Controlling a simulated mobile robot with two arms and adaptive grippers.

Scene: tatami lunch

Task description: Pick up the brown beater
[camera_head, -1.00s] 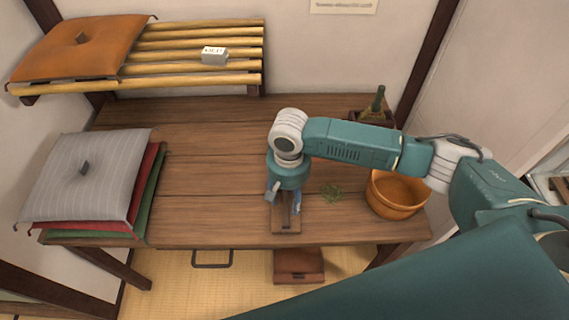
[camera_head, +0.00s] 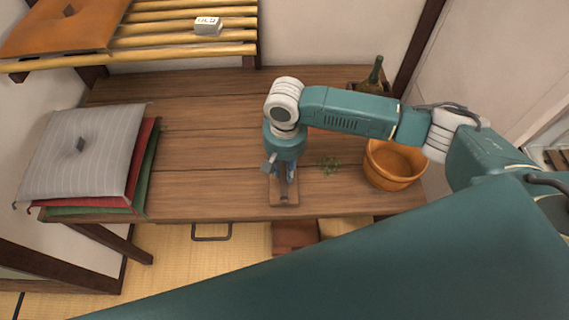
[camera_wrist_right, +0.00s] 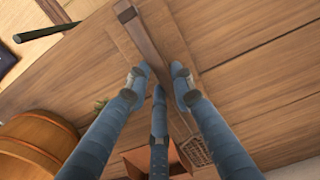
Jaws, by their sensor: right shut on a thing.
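The brown beater is a dark wooden bar (camera_wrist_right: 141,36) in the right wrist view, lying along a flat wooden board (camera_wrist_right: 122,40). My right gripper (camera_wrist_right: 158,82) is shut on the beater, with fingers on both sides of it. Part of the bar is hidden by the fingers. In the head view the gripper (camera_head: 282,180) points down at the board (camera_head: 284,200) near the table's front edge, and the beater is mostly hidden there. I cannot tell whether the beater is lifted off the board. My left gripper is not in view.
A wooden tub (camera_head: 392,164) and a green sprig (camera_head: 329,165) are right of the gripper. A bottle (camera_head: 374,77) stands at the back right. Stacked cushions (camera_head: 85,150) lie at the left of the table (camera_head: 200,150). A slatted shelf (camera_head: 185,50) hangs above.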

